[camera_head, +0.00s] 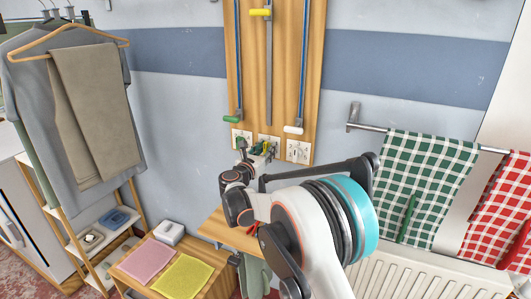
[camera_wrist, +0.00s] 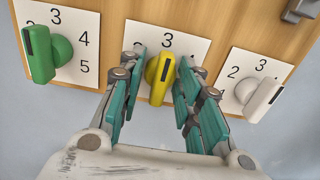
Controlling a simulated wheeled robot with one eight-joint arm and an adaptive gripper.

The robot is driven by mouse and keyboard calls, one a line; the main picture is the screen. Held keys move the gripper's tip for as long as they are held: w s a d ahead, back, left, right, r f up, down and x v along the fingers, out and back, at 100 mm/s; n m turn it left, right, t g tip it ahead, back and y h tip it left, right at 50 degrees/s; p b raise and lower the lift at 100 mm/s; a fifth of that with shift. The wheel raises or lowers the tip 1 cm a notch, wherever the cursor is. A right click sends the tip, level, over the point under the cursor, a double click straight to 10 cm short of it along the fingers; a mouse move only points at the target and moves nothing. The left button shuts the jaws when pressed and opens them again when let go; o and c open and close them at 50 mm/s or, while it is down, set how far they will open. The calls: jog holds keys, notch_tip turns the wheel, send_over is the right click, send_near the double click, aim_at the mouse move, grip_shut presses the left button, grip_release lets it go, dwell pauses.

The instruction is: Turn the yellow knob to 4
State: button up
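The yellow knob (camera_wrist: 158,78) sits on a white dial card (camera_wrist: 186,46) on the wooden board. A 3 shows above it; the other numbers on this card are mostly hidden by my fingers. The black mark on the knob points up, toward the 3, tilted slightly right. My gripper (camera_wrist: 161,62) is open, with one teal-padded finger on each side of the knob. Narrow gaps seem to show between fingers and knob; contact is hard to judge. In the head view, my gripper (camera_head: 260,149) is at the bottom of the board and partly covers the knob.
A green knob (camera_wrist: 50,55) is on the card to the left and a white knob (camera_wrist: 260,95) on the card to the right, both close to my fingers. In the head view, checked towels (camera_head: 425,185) hang at right and a clothes rack stands at left.

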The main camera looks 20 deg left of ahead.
jog(key=c, duration=0.7)
jog(key=shift+m, duration=0.3)
jog(key=m, duration=0.5)
jog(key=shift+p, duration=0.35)
jog(key=m, duration=0.6)
jog(key=o, duration=0.7)
